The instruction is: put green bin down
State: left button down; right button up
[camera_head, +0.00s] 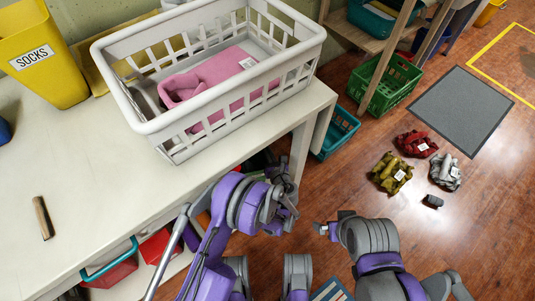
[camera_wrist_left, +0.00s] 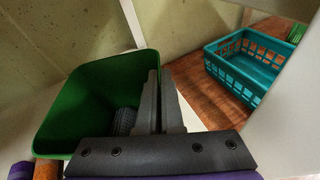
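The green bin (camera_wrist_left: 80,95) fills the left half of the left wrist view, with its open top facing the camera and a dark grey ribbed object (camera_wrist_left: 124,121) inside. My left gripper's two grey fingers (camera_wrist_left: 162,100) are close together at the bin's right wall, one on each side of its rim, and look shut on it. In the head view my left gripper (camera_head: 284,192) is at the table's right edge, low down; the bin is mostly hidden there. My right gripper (camera_head: 322,228) is over the floor, its fingers too small to judge.
The white table (camera_head: 90,160) holds a white basket (camera_head: 200,135) with pink cloth and a yellow bin (camera_head: 42,75). A teal basket (camera_wrist_left: 248,68) stands on the floor close by. A green basket (camera_head: 388,85) and several cloth bundles lie farther right. The grey mat (camera_head: 460,108) is clear.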

pick_arm(q)
jog(key=shift+f, duration=0.7)
jog(key=c, duration=1.1)
grip_release()
jog(key=shift+s+d+r, duration=0.1)
jog(key=shift+s+r, duration=0.1)
jog(key=p+v, duration=0.2)
jog(key=v, duration=0.9)
jog(key=shift+s, duration=0.3)
